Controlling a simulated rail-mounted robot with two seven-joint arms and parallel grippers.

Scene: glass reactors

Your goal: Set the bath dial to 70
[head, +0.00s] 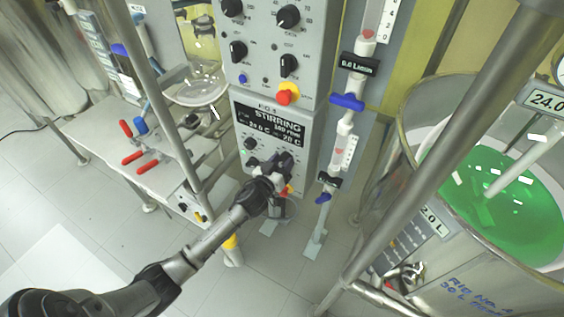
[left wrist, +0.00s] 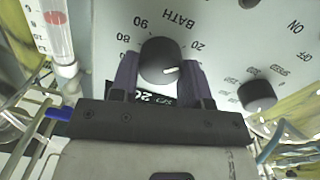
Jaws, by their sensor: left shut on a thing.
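The bath dial (left wrist: 160,58) is a round black knob on a grey panel, with upside-down BATH lettering beside it in the left wrist view. Its white pointer mark faces right and slightly down there, on the side of the printed 20. My left gripper (left wrist: 160,80) has one finger on each side of the knob and is shut on it. In the head view my left gripper (head: 283,165) is at the lower part of the control box (head: 275,122) and hides the dial. The display (head: 270,125) reads STIRRING, with a 20 C figure. My right gripper is not in view.
Another black knob (left wrist: 257,95) is beside the dial. A red-and-yellow stop button (head: 287,94) sits above the display. A glass column with blue valves (head: 347,101) stands right of the box. A steel vessel with green liquid (head: 500,190) is at the right.

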